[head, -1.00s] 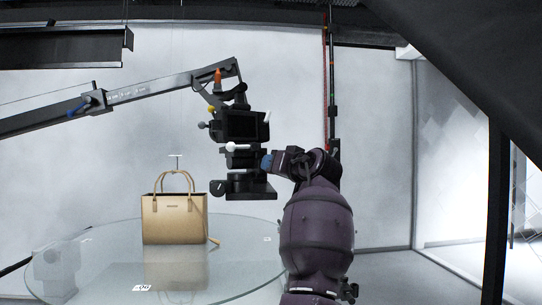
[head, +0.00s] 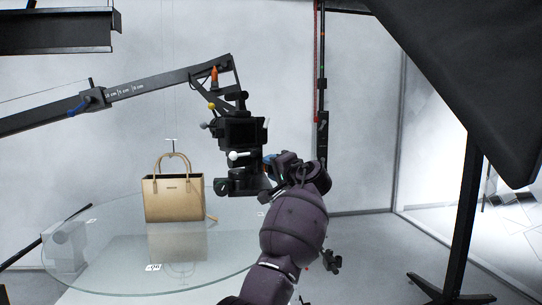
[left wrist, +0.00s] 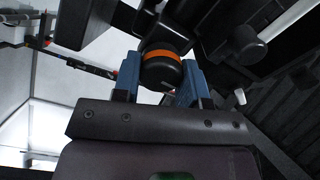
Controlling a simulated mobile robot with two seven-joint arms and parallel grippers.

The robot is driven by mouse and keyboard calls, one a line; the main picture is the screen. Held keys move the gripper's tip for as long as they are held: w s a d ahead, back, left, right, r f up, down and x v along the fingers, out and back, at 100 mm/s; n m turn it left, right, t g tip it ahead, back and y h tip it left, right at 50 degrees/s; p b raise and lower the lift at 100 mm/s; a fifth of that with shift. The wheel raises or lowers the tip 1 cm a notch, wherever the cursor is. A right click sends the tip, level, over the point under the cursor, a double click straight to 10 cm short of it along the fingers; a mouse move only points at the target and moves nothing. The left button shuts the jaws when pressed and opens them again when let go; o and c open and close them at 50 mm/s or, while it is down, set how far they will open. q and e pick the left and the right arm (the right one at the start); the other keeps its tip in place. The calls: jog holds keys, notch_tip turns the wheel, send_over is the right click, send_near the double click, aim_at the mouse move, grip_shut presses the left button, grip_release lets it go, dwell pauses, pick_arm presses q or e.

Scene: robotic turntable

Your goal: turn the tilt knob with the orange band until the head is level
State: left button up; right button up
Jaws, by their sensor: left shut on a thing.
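The black tilt knob with the orange band (left wrist: 160,62) sits between the blue fingers of my left gripper (left wrist: 160,85) in the left wrist view. The gripper is shut on it. In the head view my left gripper (head: 268,167) reaches the right side of the tripod head (head: 243,160), and the wrist hides the knob. A black camera (head: 240,130) sits on the head, below the boom. It looks close to upright; I cannot tell whether it is exactly level. A white-ended handle (head: 238,155) points left. My right gripper is not in view.
A tan handbag (head: 173,197) stands on the round glass turntable (head: 105,245) at left. The boom (head: 150,83) slopes down to the left from above the camera. A dark stand (head: 465,215) and a big black panel (head: 470,80) are at right.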

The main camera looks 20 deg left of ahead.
pick_arm(q)
jog(key=shift+m+p, duration=0.8)
jog(key=shift+m, duration=0.1)
jog(key=o, duration=0.7)
jog(key=shift+o, duration=1.1)
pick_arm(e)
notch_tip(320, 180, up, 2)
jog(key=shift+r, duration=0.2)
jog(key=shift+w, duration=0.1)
